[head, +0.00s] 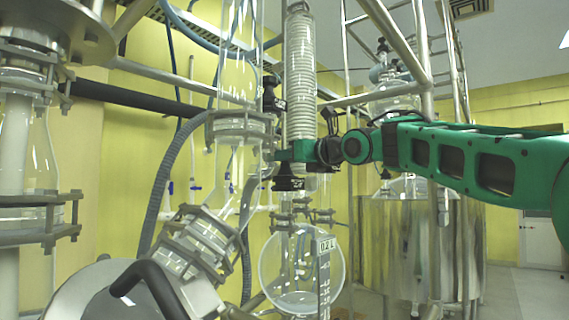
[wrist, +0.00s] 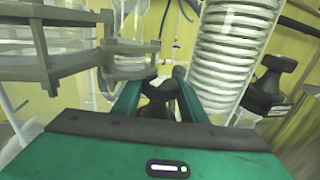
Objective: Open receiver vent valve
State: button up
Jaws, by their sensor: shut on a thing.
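My gripper (head: 281,156) reaches in from the right in the head view, beside the lower end of the ribbed glass coil. The round glass receiver flask (head: 301,262) hangs below my gripper in the head view. Whether the valve is open or closed cannot be told.
The ribbed coil column (head: 300,75) stands right by my gripper. A clamped glass column (head: 240,128) is on the left. Another black knob (wrist: 270,84) sits to the right in the wrist view. Metal frame bars and a steel vessel (head: 400,250) stand near my arm.

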jog(key=shift+w+d+r+n+g+y, duration=0.15)
jog(key=shift+d+n+g+y, duration=0.25)
jog(key=shift+d+y, duration=0.1)
jog(key=shift+r+n+g+y, duration=0.1)
jog(key=shift+n+g+y, duration=0.3)
jog(key=shift+g, duration=0.1)
jog(key=shift+a+n+g+y, duration=0.1)
jog(key=shift+n+g+y, duration=0.2)
jog(key=shift+y, duration=0.3)
jog(key=shift+n+g, duration=0.5)
jog(key=shift+g, duration=0.2)
jog(key=shift+a+n+g+y, duration=0.15)
jog(key=shift+n+g+y, duration=0.8)
jog(key=shift+g, duration=0.35)
jog(key=shift+s+n+g, duration=0.2)
jog(key=shift+n+g, duration=0.05)
jog(key=shift+g, duration=0.05)
jog(key=o, duration=0.9)
jog(key=shift+c, duration=0.2)
